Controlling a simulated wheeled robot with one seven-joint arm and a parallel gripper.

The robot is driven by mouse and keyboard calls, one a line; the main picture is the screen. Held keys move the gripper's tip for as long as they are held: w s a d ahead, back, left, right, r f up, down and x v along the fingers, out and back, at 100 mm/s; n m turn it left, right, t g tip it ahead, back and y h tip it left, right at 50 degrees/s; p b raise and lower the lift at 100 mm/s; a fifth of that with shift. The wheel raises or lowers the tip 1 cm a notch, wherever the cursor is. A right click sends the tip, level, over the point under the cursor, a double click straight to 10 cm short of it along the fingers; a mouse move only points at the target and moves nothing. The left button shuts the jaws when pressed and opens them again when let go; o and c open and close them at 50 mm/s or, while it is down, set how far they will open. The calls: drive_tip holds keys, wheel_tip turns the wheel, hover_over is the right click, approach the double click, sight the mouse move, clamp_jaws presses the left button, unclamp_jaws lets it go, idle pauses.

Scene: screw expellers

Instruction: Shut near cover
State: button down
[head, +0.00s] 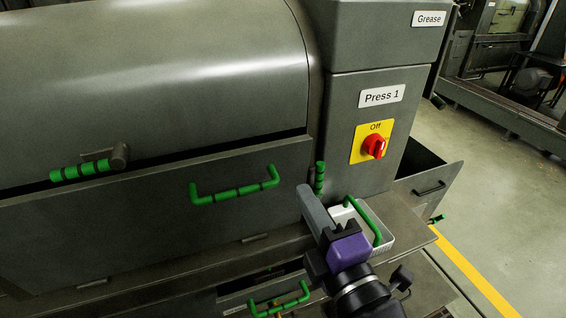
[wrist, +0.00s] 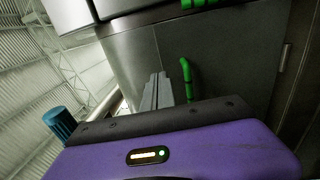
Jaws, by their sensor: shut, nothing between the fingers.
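The near cover (head: 130,220) is a long dark grey panel along the front of the press, with a green bar handle (head: 235,190) near its right end. Hinges show along its lower edge. It stands raised, and a dark gap shows between its top edge and the rounded drum housing (head: 150,70). My gripper (head: 308,203) is shut and empty, close to the right end of the cover; I cannot tell if it touches. In the wrist view my gripper's fingers (wrist: 158,90) are together, pointing at a dark panel with a green handle (wrist: 187,78) just right of them.
The control box has a red knob (head: 375,146) on a yellow plate marked Off. A white tray (head: 378,225) with a green handle sits on the ledge behind my gripper. Below is a drawer handle (head: 280,301).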

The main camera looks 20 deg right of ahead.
sight(277, 147)
drive_tip(key=shift+w+d+r+b, duration=0.15)
drive_tip(key=shift+w+b, duration=0.75)
drive_tip(key=shift+w, duration=0.95)
drive_tip(key=shift+w+a+r+b, duration=0.1)
drive_tip(key=shift+w+r+b, duration=0.15)
drive_tip(key=shift+w+b, duration=1.15)
drive_tip(key=shift+w+d+r+b, duration=0.15)
drive_tip(key=shift+w+b, duration=0.25)
drive_tip(key=shift+w, duration=1.9)
drive_tip(key=shift+r, duration=0.15)
drive_tip(key=shift+w+r+g+p, duration=0.35)
drive_tip(key=shift+w+p, duration=0.4)
drive_tip(key=shift+p, duration=0.5)
drive_tip(key=shift+w+f, duration=0.2)
drive_tip(key=shift+w, duration=0.1)
drive_tip(key=shift+s+f, duration=0.1)
